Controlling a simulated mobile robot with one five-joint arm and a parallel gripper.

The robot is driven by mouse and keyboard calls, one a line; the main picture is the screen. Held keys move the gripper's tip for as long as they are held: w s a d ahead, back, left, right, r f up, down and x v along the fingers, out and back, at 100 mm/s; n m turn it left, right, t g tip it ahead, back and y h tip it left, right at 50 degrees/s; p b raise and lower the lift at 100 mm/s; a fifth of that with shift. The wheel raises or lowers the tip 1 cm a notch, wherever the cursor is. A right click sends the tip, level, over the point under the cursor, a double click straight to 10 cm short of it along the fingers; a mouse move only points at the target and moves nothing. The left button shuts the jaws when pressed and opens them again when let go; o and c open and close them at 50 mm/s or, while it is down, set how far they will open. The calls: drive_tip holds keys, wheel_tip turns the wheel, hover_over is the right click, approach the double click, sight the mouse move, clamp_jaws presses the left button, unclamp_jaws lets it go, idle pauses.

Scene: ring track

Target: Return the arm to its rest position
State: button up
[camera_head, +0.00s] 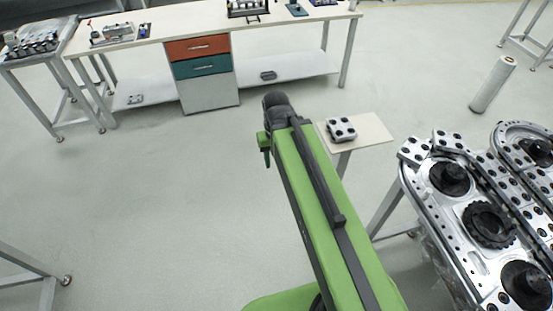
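My green arm stretches from the bottom of the head view up to the middle. Its dark wrist end is near the left edge of a small table (372,133). My gripper (266,150) seems to point down at the arm's far end, on the left. Its fingers are mostly hidden or too small to make out. I cannot tell whether it is open or holds anything.
A grey block with black holes (341,129) sits on the small table. The metal ring track (432,213) stands at the right. A workbench (150,38) with red and teal drawers is at the back. A white roll (492,85) stands on the floor.

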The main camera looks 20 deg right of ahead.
drive_tip(key=shift+f, duration=0.1)
wheel_tip(320, 180, down, 6)
drive_tip(key=b, duration=0.5)
drive_tip(key=shift+r+b, duration=0.2)
drive_tip(key=shift+b, duration=0.2)
drive_tip(key=shift+c, duration=0.6)
